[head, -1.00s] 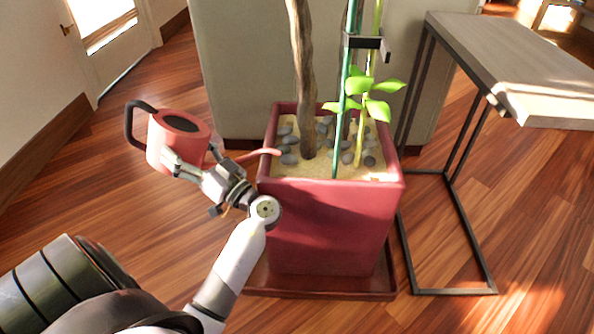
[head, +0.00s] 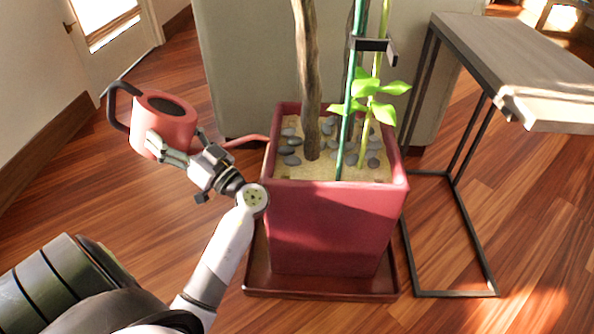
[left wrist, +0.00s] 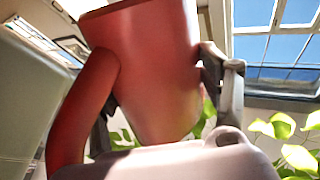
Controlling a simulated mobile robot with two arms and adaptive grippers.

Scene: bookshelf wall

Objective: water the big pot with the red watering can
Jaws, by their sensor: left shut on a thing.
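The red watering can (head: 160,128) has a black handle and a dark top opening. My left gripper (head: 166,152) is shut on the can's body and holds it in the air left of the big pot. The can also fills much of the left wrist view (left wrist: 150,70), between the fingers. Its spout (head: 247,141) points right, with the tip at the pot's left rim. The big pot (head: 335,225) is dark red and square, with sand, grey pebbles, a brown trunk and a leafy green plant. I see no water coming out. My right gripper is not in view.
The pot stands on a dark red saucer (head: 320,291) on the wooden floor. A side table (head: 510,60) with a black metal frame stands close on the right. A grey-green panel (head: 245,60) is behind the pot. Floor to the left is clear.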

